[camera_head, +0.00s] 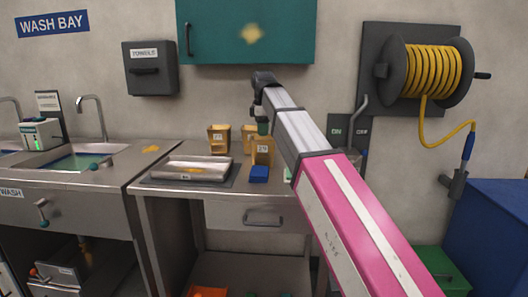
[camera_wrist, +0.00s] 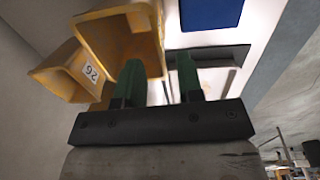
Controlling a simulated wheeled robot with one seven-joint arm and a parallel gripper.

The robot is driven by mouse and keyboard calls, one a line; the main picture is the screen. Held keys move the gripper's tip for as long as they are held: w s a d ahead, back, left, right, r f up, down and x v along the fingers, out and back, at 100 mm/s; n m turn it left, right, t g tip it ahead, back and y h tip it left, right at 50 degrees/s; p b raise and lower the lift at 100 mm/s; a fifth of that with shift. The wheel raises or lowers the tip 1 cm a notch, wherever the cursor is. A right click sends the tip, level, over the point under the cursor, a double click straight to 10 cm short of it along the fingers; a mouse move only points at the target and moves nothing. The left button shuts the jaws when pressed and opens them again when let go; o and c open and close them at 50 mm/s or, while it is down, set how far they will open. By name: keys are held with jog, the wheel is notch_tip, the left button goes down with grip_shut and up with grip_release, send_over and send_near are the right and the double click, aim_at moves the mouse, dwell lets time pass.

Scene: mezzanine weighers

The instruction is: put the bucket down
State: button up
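A yellow bucket (camera_head: 262,153) with a white label stands on the steel bench, just below my gripper (camera_head: 263,128). The wrist view shows this bucket (camera_wrist: 118,38) large, with its open top facing the camera. In that view the green fingers of my gripper (camera_wrist: 159,84) are spread apart. The left finger overlaps the bucket's opening, and the right finger is clear of its side. A gap shows between bucket wall and right finger. Whether the left finger touches the bucket cannot be told.
Another yellow bucket (camera_head: 218,139) stands to the left, and a third (camera_head: 248,132) is partly hidden behind. A blue block (camera_head: 259,174) lies in front. A steel tray (camera_head: 194,169) sits on a dark mat at left. A teal cabinet (camera_head: 245,30) hangs above.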

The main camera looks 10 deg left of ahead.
aim_at(263, 153)
jog(key=f, duration=0.5)
jog(key=w+f, duration=0.1)
jog(key=f, duration=0.2)
jog(key=shift+a+f, duration=0.1)
jog(key=shift+f, duration=0.1)
jog(key=shift+c, duration=0.3)
grip_shut()
